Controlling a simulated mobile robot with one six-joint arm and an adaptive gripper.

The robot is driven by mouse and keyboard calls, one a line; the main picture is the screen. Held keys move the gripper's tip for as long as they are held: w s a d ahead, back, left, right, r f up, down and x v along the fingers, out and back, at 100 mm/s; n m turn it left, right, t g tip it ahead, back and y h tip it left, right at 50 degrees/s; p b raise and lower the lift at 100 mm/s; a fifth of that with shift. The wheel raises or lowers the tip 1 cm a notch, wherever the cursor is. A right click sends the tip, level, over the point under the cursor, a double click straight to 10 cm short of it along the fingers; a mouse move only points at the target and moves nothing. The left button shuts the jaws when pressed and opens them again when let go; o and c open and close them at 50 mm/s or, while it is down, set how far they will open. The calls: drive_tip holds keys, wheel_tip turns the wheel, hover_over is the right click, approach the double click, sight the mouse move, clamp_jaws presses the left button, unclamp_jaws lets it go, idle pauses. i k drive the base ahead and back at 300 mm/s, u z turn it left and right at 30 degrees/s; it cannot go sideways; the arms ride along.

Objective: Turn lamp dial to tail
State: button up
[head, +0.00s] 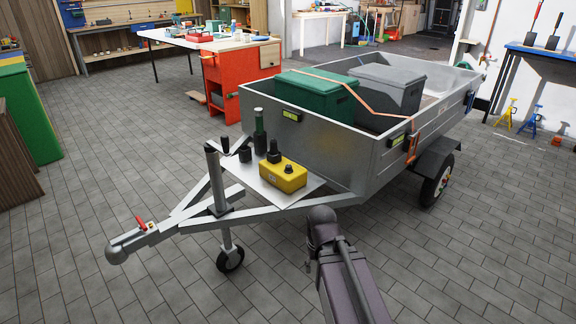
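A yellow box (283,177) sits on the pale plate at the front of the grey trailer. A small dark round knob (290,168), which looks like the lamp dial, is on its top. The box has a small pale label on its front side. The knob's pointing and any "tail" marking are too small to read. My dark arm rises from the bottom edge to just in front of the plate, right of and below the box, apart from it in the picture. No gripper fingers can be made out.
Dark upright parts, including a tall green bottle-like one (260,133), stand close behind and left of the box. The trailer (330,148) holds a green box (318,105) and a grey box (388,88). Its drawbar (165,232) and jockey wheel (230,260) extend left. Front floor is clear.

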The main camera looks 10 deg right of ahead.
sight(288, 169)
drive_tip(key=u, duration=0.05)
drive_tip(key=i, duration=0.95)
drive_tip(key=z, duration=0.05)
